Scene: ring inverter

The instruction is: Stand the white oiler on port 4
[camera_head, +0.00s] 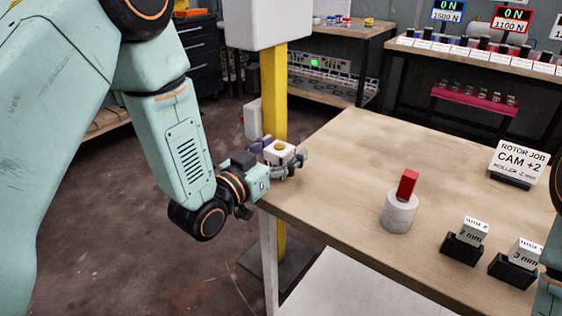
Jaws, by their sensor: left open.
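A small white block with a round yellow-orange top (279,150) shows at the table's left edge, in front of the yellow post; I cannot tell for sure whether it is the white oiler. My left gripper (287,166) reaches in from the left, with its open fingers around or just beside this block. Contact between fingers and block is too small to tell. No port marked 4 is readable. My right gripper is out of view; only part of my right arm shows at the right edge.
On the wooden table (340,160), a red block (407,184) stands on a pale cylinder (398,213). Black holders with 2 mm (463,248) and 3 mm (512,271) blocks and a CAM +2 sign (519,161) stand right. The yellow post (273,90) rises behind my left gripper. The table's middle is clear.

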